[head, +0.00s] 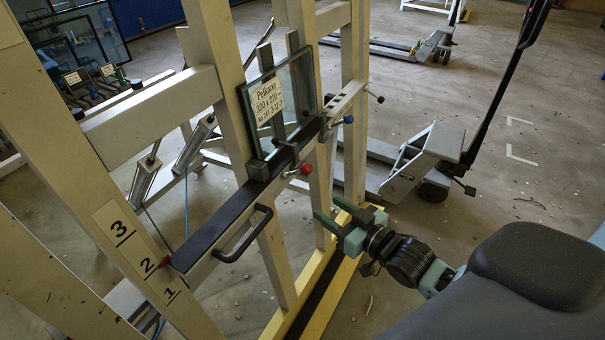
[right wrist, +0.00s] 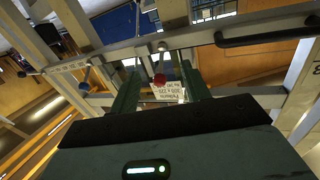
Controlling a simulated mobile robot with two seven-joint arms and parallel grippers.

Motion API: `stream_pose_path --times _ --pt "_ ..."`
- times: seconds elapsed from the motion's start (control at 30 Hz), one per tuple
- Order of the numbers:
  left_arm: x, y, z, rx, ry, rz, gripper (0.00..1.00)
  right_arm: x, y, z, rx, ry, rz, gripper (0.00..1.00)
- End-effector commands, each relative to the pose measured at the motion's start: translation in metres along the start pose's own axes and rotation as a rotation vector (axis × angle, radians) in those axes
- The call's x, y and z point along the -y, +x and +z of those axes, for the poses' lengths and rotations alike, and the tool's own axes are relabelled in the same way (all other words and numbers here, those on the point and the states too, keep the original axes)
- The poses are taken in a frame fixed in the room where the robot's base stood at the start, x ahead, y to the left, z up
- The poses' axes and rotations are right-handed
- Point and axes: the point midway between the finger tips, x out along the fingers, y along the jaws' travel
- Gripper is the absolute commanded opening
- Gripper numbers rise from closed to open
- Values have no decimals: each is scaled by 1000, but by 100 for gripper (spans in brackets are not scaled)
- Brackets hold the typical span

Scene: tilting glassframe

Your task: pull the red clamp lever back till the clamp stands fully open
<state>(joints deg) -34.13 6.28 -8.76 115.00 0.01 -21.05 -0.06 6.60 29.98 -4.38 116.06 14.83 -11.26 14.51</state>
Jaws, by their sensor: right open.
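The red clamp lever shows as a red ball knob (head: 306,169) on a short rod at the black-topped rail, just below the glass pane (head: 285,100) with its paper label. My right gripper (head: 327,208) is open and empty, below and slightly right of the knob, apart from it. The clamp's jaw by the pane's lower edge is too small to judge. My left gripper is not in view.
A black handle (head: 243,236) sticks out from the rail left of the knob. A blue knob (head: 348,118) and a black knob (head: 380,99) stand to its right. Cream frame posts (head: 230,90) surround the rail. A pallet truck (head: 425,155) stands behind on open floor.

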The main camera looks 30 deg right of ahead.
Motion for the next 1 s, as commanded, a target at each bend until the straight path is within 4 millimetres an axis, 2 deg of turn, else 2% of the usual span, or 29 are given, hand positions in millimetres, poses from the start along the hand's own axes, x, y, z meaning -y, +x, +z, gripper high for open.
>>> stream_pose_path --times 0.1,0.27,0.57,1.0 --pt "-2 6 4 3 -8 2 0 -11 15 -29 -68 -8 -13 47" --pt "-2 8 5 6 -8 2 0 -16 21 -48 -107 -7 -21 47" --pt "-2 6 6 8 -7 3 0 -16 28 -50 -111 -6 -21 47" --pt "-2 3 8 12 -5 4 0 -15 83 -56 -110 -8 -21 47"
